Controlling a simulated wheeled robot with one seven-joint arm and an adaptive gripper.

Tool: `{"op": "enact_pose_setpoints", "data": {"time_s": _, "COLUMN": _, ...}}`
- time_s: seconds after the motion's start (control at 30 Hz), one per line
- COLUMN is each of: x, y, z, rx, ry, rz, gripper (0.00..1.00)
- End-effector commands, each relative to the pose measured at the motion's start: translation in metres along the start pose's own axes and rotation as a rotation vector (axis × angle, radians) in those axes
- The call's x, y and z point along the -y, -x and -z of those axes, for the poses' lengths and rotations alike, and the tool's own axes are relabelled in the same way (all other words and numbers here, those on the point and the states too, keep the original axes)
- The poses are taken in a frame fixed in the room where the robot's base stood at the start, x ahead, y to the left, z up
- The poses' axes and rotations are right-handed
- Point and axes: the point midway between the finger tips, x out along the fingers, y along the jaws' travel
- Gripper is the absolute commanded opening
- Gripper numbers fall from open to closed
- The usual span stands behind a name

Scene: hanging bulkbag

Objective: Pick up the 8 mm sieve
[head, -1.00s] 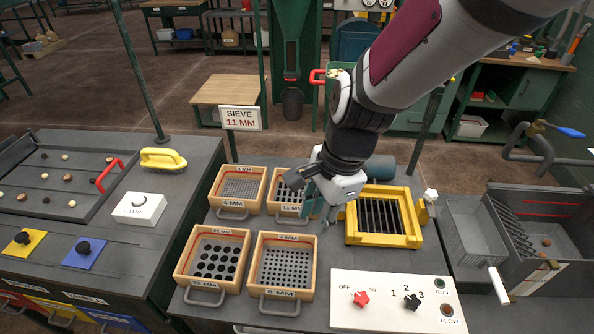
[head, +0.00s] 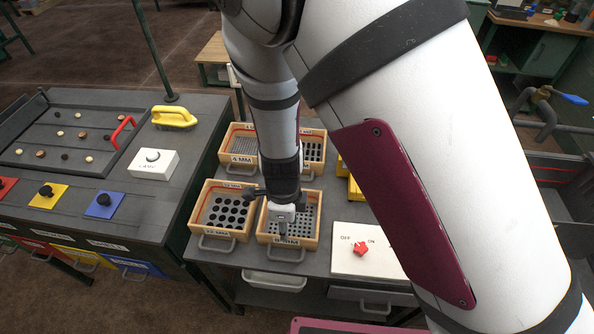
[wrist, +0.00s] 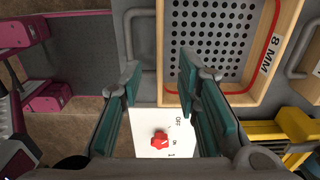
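The 8 mm sieve (head: 316,222) is a square wooden-framed tray with a grey perforated plate, front right in the group of sieves.
The 4 mm sieve (head: 228,152) and another sieve (head: 318,146) stand behind. A white panel with a red knob (head: 361,248) is at right. The yellow frame (wrist: 270,130) is partly hidden by my arm.

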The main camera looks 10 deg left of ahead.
Motion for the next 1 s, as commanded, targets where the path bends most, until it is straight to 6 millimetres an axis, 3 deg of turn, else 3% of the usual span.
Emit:
{"op": "enact_pose_setpoints", "data": {"time_s": 0.27, "x": 0.0, "y": -0.021, "z": 0.0, "rx": 0.0, "ry": 0.001, "rz": -0.001, "gripper": 0.3}}
{"op": "enact_pose_setpoints", "data": {"time_s": 0.6, "x": 0.0, "y": -0.063, "z": 0.0, "rx": 0.001, "ry": 0.0, "rz": -0.001, "gripper": 0.3}}
{"op": "enact_pose_setpoints", "data": {"time_s": 1.0, "x": 0.0, "y": -0.069, "z": 0.0, "rx": 0.002, "ry": 0.002, "rz": 0.001, "gripper": 0.3}}
